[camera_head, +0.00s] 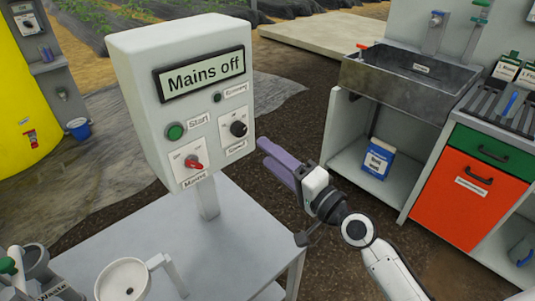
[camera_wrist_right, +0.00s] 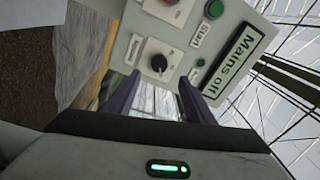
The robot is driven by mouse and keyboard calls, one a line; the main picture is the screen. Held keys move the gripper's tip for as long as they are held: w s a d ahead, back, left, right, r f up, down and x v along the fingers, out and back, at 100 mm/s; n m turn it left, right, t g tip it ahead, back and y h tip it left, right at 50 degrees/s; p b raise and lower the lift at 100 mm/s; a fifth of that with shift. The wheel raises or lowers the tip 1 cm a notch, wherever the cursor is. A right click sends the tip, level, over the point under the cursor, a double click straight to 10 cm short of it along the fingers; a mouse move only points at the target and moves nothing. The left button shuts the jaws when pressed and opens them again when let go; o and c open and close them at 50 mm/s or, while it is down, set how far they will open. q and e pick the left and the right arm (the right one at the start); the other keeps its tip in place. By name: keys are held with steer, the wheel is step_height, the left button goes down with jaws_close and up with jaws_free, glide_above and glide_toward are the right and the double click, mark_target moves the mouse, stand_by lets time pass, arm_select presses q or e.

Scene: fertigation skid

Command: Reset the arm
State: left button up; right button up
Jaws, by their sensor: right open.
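My right gripper (camera_head: 264,153) is just right of the control box (camera_head: 140,60), with its purple fingers pointing at the box's lower right side. In the right wrist view its two fingers (camera_wrist_right: 158,92) stand apart with nothing between them, and the box's tilted front panel lies beyond. The box's display (camera_head: 205,77) reads "Mains off". A green Start button (camera_head: 175,131), a red Mains switch (camera_head: 194,163) and a black knob (camera_head: 238,128) are on the panel. The black knob is near the fingers in the wrist view (camera_wrist_right: 159,63). My left gripper is not in view.
The box stands on a grey table (camera_head: 240,240). A white funnel holder (camera_head: 122,280) is at its front left. A steel sink (camera_head: 410,78), a blue-and-white box (camera_head: 378,158) and an orange-fronted cabinet (camera_head: 465,190) are to the right. Dark ground is open between table and cabinets.

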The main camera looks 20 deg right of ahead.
steer(key=shift+f, duration=0.1)
steer(key=s+a+f+n+g+h, duration=0.1)
steer(key=s+f+n+g, duration=0.3)
steer(key=s+f, duration=0.9)
steer(key=s+a+f+n+g+h, duration=0.2)
steer(key=s+f+n+g, duration=0.3)
steer(key=f, duration=1.3)
steer(key=s+a+n, duration=0.1)
steer(key=s+n, duration=0.3)
steer(key=s, duration=0.3)
steer(key=shift+s+a, duration=0.3)
steer(key=shift+s, duration=0.05)
